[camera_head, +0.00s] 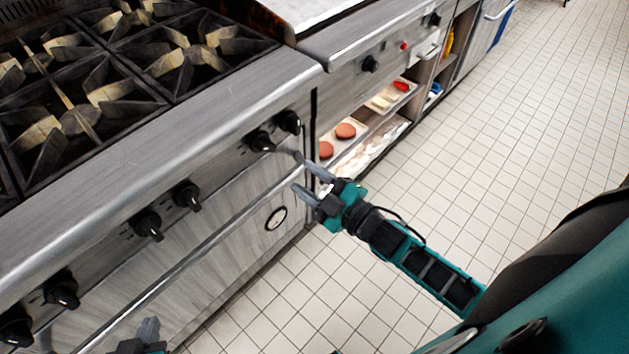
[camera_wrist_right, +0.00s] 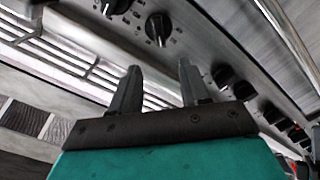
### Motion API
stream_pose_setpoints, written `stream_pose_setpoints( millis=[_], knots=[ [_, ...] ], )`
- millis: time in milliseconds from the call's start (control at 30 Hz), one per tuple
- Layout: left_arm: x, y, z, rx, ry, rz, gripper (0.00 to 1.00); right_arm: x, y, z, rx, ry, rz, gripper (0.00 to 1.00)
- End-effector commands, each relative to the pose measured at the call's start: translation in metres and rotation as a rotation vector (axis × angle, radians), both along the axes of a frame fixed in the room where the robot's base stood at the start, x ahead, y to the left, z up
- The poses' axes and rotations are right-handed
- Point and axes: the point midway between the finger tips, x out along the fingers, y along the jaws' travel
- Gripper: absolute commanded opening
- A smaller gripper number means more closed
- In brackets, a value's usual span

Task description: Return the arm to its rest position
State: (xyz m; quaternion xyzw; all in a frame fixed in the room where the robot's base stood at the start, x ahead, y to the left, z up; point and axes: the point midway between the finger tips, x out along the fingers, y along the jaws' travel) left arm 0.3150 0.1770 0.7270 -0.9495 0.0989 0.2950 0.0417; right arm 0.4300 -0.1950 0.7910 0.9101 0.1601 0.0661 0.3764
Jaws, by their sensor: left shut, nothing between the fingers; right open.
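My right gripper (camera_head: 297,171) is in front of the stove's front panel, near its right end, with its two fingers apart and nothing between them. In the right wrist view its open fingers (camera_wrist_right: 158,68) point toward the panel and a black knob (camera_wrist_right: 158,28). Whether a fingertip touches the stove cannot be told. My left gripper (camera_head: 149,328) shows only in part at the bottom edge of the head view, low in front of the stove. It is shut and empty; the rest of the left arm is out of view.
The stove (camera_head: 160,165) with black burner grates and several knobs (camera_head: 147,225) fills the left side. An oven handle bar (camera_head: 190,262) runs below. Shelves with trays and brown patties (camera_head: 345,130) stand beyond the right gripper. The tiled floor (camera_head: 540,130) is clear at right.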

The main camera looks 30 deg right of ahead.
Motion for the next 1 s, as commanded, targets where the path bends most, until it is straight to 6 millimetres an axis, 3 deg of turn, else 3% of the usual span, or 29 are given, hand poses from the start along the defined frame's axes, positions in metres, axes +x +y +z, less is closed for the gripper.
stream_pose_setpoints(
  millis=[200, 767, 867, 1000],
  knots=[
    [0.0, 0.0, 0.001, 0.0, 0.0, 0.0, 0.0, -0.012, -0.005, 0.0, -0.001, 0.0, 0.0, 0.46],
    [0.0, 0.0, 0.001, 0.0, 0.0, 0.0, 0.0, -0.014, -0.004, -0.001, 0.01, 0.015, -0.008, 0.46],
    [0.0, 0.0, 0.002, 0.0, 0.0, 0.0, 0.0, -0.023, -0.003, -0.008, 0.076, 0.1, -0.052, 0.46],
    [0.0, 0.0, 0.003, 0.0, 0.0, 0.0, 0.0, -0.05, 0.001, -0.028, 0.249, 0.33, -0.168, 0.46]
  ],
)
